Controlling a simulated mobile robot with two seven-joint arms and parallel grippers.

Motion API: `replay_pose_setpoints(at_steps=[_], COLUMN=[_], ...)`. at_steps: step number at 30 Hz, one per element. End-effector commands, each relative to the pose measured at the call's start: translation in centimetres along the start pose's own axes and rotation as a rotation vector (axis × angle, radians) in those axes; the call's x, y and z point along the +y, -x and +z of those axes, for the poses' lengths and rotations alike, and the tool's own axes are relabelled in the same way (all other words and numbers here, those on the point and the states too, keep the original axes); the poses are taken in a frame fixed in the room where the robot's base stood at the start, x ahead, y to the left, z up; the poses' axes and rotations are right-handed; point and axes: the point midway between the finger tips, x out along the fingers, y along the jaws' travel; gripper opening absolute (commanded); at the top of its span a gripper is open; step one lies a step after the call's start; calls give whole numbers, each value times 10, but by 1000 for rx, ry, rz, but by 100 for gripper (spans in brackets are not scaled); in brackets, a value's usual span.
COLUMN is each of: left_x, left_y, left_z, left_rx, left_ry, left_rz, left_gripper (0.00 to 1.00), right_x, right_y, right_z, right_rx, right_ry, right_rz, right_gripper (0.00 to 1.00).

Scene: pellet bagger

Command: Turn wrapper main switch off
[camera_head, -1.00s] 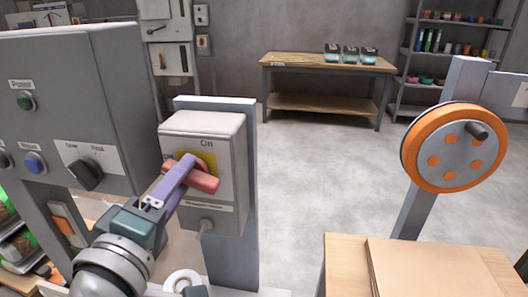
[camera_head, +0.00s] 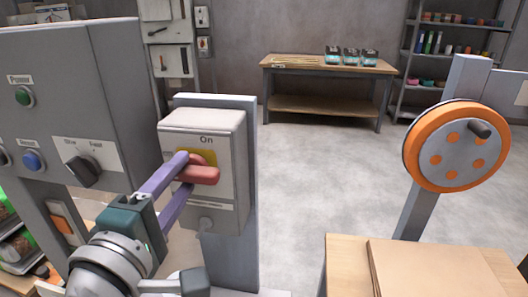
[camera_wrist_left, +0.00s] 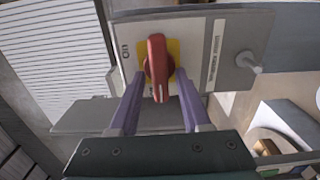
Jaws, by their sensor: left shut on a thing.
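The wrapper main switch is a grey box (camera_head: 224,150) on a grey post, with "On" printed at the top of its face. Its red rotary handle (camera_head: 204,175) sits on a yellow plate (camera_head: 210,157) and lies roughly sideways, not pointing up at "On". My left gripper (camera_head: 184,174) reaches in from the left, its purple fingers on the handle. In the left wrist view the red handle (camera_wrist_left: 157,68) lies between the two fingers (camera_wrist_left: 157,88), its white-marked end towards my gripper. The fingers partly hide the plate's left side. My right gripper is not in view.
A larger grey control panel (camera_head: 70,75) with buttons and a black knob (camera_head: 84,172) stands close left of my gripper. An orange wheel (camera_head: 456,146) stands on a post at right, above a wooden table (camera_head: 345,270). Open floor lies behind.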

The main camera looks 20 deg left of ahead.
Motion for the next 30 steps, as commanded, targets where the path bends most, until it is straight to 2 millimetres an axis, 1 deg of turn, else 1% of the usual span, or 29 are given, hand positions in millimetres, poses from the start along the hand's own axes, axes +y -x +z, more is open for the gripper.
replay_pose_setpoints(at_steps=[4, 5, 6, 7, 14, 17, 20, 27, 30], left_x=[1, 1, 1, 1, 0, 0, -2, -3, -2], left_y=[0, 0, 0, 0, 0, 6, 19, 66, 82], left_z=[0, 0, 0, 0, 0, 0, 0, 0, 0], left_rx=[1, 1, 0, 0, 0, -1, -1, -1, -1], left_ry=[1, 1, 1, 1, -1, -1, 0, -1, 0], left_rz=[2, 2, 2, 2, 1, 0, -2, -3, -2], left_gripper=[0, 49, 53, 55, 55, 55, 55, 55, 55], right_x=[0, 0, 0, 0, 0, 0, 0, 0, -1], right_y=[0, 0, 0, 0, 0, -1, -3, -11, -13], right_z=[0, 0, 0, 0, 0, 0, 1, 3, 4], right_rx=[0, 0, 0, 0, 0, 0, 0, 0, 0], right_ry=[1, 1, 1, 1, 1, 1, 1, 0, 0], right_rz=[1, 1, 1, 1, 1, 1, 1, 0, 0], right_gripper=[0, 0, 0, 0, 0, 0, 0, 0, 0])
